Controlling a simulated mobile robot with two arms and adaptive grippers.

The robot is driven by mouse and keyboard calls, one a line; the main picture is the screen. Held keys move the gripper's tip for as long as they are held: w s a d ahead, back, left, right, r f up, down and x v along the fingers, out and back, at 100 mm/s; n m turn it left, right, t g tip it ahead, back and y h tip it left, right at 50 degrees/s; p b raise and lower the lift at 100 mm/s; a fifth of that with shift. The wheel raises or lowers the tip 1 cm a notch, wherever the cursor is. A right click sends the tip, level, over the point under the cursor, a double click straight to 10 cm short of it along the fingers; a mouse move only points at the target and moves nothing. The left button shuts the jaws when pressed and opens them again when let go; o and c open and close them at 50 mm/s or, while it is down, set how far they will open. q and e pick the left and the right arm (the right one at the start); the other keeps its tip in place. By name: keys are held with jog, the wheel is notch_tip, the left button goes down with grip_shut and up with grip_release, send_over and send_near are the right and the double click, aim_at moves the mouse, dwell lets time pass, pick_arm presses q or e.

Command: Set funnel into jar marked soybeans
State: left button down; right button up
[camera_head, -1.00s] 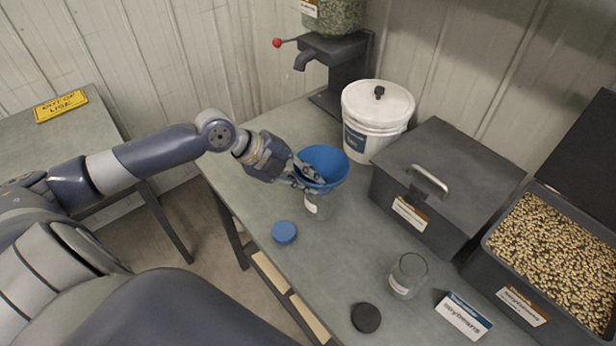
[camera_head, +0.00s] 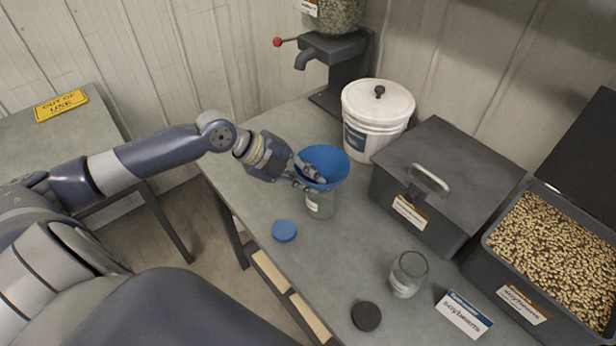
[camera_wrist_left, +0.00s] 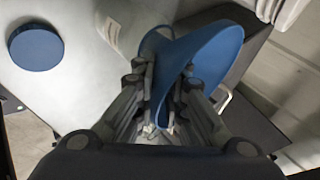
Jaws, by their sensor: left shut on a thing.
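The blue funnel (camera_head: 326,163) is held by my left gripper (camera_head: 309,178), which is shut on its side. In the head view the funnel is over a glass jar (camera_head: 320,206) with a small white label too small to read. I cannot tell whether the spout is inside the jar mouth. In the left wrist view the funnel (camera_wrist_left: 215,52) sits between the fingers (camera_wrist_left: 165,95), with part of the jar (camera_wrist_left: 118,25) behind it. A second glass jar (camera_head: 408,274) stands open near a card (camera_head: 464,315) reading soybeans. My right gripper is not in view.
A blue lid (camera_head: 284,231) and a dark lid (camera_head: 366,317) lie on the table. A white bucket (camera_head: 377,120), a closed grey bin (camera_head: 447,180) and an open bin of soybeans (camera_head: 550,262) line the back. A dispenser (camera_head: 335,60) stands behind.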

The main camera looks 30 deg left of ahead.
pick_arm(q)
jog(key=shift+s+f, duration=0.2)
jog(key=shift+f, duration=0.15)
jog(key=c, duration=1.6)
grip_release()
jog(key=shift+o, duration=0.2)
jog(key=shift+w, duration=0.25)
jog(key=o, duration=0.5)
jog(key=shift+r, duration=0.15)
jog(key=shift+r, duration=0.1)
jog(key=shift+r+p, duration=3.25)
jog(key=shift+r, duration=0.7)
